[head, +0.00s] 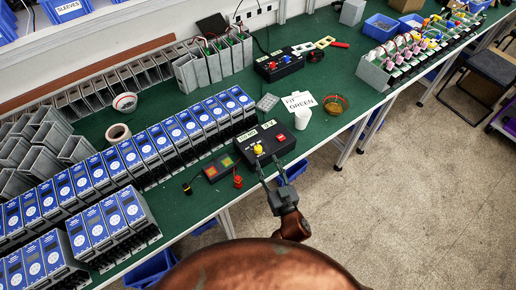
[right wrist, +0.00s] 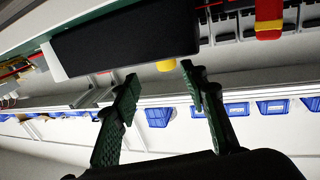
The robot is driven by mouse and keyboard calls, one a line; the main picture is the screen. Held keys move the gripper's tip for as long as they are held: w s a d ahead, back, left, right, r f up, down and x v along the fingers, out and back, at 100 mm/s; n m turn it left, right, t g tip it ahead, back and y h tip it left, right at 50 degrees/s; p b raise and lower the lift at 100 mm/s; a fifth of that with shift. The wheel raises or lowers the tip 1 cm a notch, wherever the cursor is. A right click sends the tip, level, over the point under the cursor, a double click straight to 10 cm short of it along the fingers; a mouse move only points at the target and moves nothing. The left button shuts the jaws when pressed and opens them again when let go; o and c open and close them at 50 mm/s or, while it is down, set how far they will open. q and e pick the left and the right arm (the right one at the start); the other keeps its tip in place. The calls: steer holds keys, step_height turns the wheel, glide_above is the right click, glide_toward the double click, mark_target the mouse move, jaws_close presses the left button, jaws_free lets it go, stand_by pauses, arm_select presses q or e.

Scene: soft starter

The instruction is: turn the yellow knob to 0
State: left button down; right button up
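The yellow knob (head: 259,150) is on the top of a black control box (head: 279,139) with lit displays and a red button, near the table's front edge. In the right wrist view the knob (right wrist: 166,66) sticks out from the edge of the dark box (right wrist: 125,38). My right gripper (head: 271,169) is open and empty at the box's front side, just short of the knob. In the right wrist view its fingers (right wrist: 158,80) stand apart, with the knob beyond the tips, nearer the right finger. The knob's pointer is too small to read. My left gripper is out of view.
A row of blue-and-white units (head: 160,137) stands left of the box. A small device with coloured panels (head: 219,167) and a red piece (head: 238,182) lie close by. A white cup (head: 302,119) and a sign (head: 298,102) stand behind. Open floor lies right.

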mark_target(259, 152)
steer(key=shift+a+r, duration=0.25)
steer(key=shift+a, duration=0.2)
steer(key=shift+w+a, duration=0.15)
steer(key=shift+w, duration=0.15)
steer(key=x, duration=0.6)
steer(key=shift+w+a, duration=0.25)
steer(key=shift+w, duration=0.3)
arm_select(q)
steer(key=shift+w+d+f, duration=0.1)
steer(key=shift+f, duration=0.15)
arm_select(e)
steer(key=shift+c, duration=0.7)
jaws_close()
